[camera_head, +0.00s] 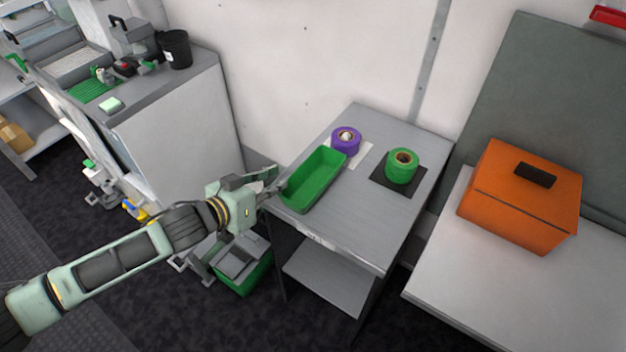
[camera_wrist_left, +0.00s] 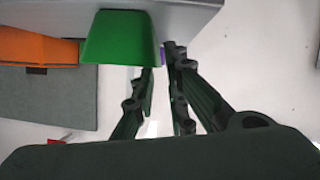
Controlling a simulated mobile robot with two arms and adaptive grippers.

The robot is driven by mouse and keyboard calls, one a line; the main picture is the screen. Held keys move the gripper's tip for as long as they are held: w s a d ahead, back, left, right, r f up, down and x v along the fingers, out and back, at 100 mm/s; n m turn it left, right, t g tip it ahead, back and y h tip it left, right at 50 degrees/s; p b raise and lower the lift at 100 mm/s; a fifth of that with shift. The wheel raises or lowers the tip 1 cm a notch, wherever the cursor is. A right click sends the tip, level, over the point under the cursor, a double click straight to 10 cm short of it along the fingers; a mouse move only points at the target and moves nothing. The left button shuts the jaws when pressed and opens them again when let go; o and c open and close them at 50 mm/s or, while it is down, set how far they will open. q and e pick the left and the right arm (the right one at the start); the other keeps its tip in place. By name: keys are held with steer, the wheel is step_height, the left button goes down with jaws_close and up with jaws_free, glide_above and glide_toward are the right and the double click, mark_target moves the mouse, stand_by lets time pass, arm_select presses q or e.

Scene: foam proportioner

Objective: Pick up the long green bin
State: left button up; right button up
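The long green bin (camera_head: 314,181) lies on the left side of a small grey table, its open top up. In the left wrist view the bin (camera_wrist_left: 120,38) shows at the top, just left of the fingers. My left gripper (camera_head: 274,182) is at the bin's left side, near its rim. Its fingers (camera_wrist_left: 161,62) look apart, with nothing seen between them. I cannot tell whether a fingertip touches the bin. My right gripper is not in view.
On the grey table (camera_head: 350,237) are a purple tape roll (camera_head: 345,141) and a green tape roll (camera_head: 402,166), right of the bin. An orange box (camera_head: 521,196) stands on a bench at right. A cluttered cabinet (camera_head: 185,125) stands left; a wall is behind.

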mark_target(295, 177)
arm_select(q)
steer(key=x, duration=0.2)
steer(key=shift+w+d+f, duration=0.15)
steer(key=shift+w+d, duration=0.05)
steer(key=p+x, duration=0.1)
steer(key=x, duration=0.3)
steer(key=shift+w+d+p, duration=0.1)
steer(key=shift+d+p, duration=0.2)
steer(key=shift+w+d+f, duration=0.1)
steer(key=shift+w+f, duration=0.1)
jaws_close()
steer(key=shift+r, duration=0.2)
